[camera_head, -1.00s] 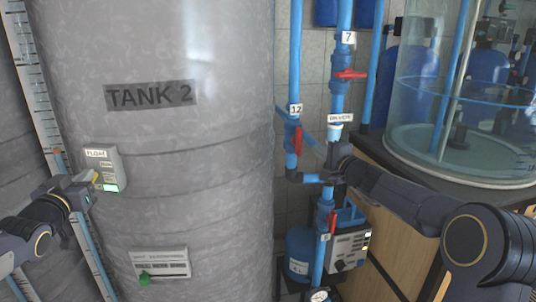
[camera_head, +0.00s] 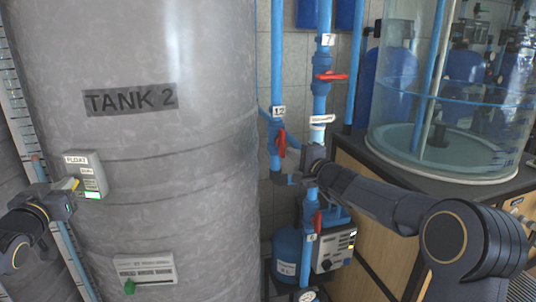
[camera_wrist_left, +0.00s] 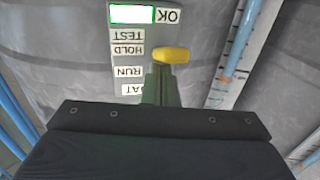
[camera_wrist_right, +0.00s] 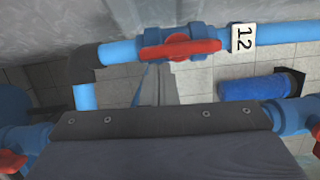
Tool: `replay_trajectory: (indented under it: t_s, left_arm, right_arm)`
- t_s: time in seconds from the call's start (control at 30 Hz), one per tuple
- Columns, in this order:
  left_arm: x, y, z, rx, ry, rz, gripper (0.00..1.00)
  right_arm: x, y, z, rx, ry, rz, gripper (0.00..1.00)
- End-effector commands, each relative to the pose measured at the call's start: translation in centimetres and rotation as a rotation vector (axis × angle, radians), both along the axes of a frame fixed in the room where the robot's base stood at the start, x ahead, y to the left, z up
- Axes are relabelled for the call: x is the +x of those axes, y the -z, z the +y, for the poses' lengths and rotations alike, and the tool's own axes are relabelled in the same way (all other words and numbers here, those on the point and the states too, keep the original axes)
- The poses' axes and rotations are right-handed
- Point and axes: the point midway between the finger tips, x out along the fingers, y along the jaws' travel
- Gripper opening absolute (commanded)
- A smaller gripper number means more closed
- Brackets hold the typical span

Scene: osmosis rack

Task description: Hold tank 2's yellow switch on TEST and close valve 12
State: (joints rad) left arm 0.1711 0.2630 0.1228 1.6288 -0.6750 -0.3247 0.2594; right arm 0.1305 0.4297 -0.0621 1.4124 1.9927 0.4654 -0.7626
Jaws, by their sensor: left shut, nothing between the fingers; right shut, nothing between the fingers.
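Tank 2 (camera_head: 150,140) carries a FLOAT panel (camera_head: 87,176) with a yellow switch (camera_head: 75,184) on its left side and a lit green window. In the left wrist view the yellow switch (camera_wrist_left: 171,54) sits about level with the HOLD label, below TEST. My left gripper (camera_head: 70,190) is shut, its fingertips at the switch; contact is not certain. Valve 12's red handle (camera_head: 281,144) lies along its blue pipe, also in the right wrist view (camera_wrist_right: 180,49). My right gripper (camera_wrist_right: 158,72) is shut and empty, its tips close beside the handle; touching cannot be told.
A blue dosing tank and pump box (camera_head: 334,248) stand low. A clear tank (camera_head: 445,100) stands on the wooden cabinet at right.

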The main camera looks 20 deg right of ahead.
Motion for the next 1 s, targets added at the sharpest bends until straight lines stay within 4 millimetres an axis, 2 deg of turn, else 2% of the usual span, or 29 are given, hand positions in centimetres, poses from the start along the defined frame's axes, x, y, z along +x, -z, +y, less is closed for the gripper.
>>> replay_trajectory:
  t_s: [0.77, 1.0]
  left_arm:
    - [0.02, 0.13, -0.02, 0.0, 0.0, 0.003, 0.0]
    - [0.02, 0.13, -0.03, 0.0, 0.001, 0.003, 0.0]
  right_arm:
    - [0.0, 0.45, 0.48, 0.148, -0.002, 0.002, 0.0]
    - [0.0, 0.62, 0.8, 0.24, -0.003, 0.001, 0.0]
